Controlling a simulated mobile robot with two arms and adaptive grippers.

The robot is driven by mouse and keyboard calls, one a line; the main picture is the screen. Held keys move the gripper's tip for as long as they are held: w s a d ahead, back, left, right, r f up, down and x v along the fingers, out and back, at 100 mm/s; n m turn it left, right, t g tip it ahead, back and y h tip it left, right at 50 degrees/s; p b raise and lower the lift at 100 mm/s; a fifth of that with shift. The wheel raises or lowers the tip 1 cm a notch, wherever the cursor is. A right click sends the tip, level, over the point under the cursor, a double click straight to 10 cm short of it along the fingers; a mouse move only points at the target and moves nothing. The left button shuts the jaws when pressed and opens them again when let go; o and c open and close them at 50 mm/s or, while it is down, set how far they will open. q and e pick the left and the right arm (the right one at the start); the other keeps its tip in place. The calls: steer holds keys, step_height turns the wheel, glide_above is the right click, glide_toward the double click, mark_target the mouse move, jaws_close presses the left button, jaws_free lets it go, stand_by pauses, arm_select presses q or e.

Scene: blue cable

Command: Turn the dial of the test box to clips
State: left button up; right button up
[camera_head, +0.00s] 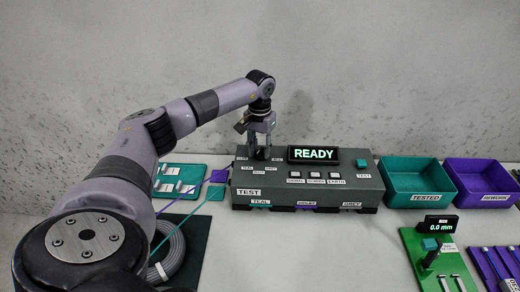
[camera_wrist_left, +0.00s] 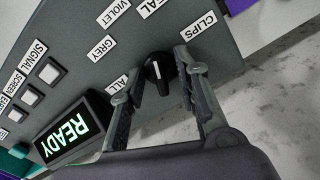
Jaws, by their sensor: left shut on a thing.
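The grey test box (camera_head: 340,185) stands on the table in the head view, its screen (camera_head: 314,155) reading READY. My left gripper (camera_head: 261,152) reaches down onto the left part of its top. In the left wrist view its two fingers (camera_wrist_left: 161,72) are shut around the black dial (camera_wrist_left: 158,70). The dial has a white mark, but I cannot tell exactly which label it points to. The CLIPS label (camera_wrist_left: 199,27) lies beside one finger. The ALL label (camera_wrist_left: 117,85) lies beside the other, with GREY (camera_wrist_left: 102,48) and VIOLET (camera_wrist_left: 108,14) further off. My right gripper is not in view.
A row of push buttons (camera_head: 315,175) and a teal TEST button (camera_head: 363,163) are on the box. A teal bin (camera_head: 420,190) and a purple bin (camera_head: 484,192) stand to its right. A coiled cable (camera_head: 170,250) and a teal board (camera_head: 180,172) lie to its left.

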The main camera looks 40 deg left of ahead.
arm_select(q)
steer(key=shift+s+f, duration=0.1)
steer(key=shift+f, duration=0.1)
steer(key=shift+o, duration=1.1)
steer(key=shift+d, duration=0.1)
steer(key=shift+r, duration=0.35)
step_height(320, 180, up, 7)
steer(key=p, duration=0.5)
steer(key=shift+f, duration=0.1)
steer(key=shift+c, duration=0.4)
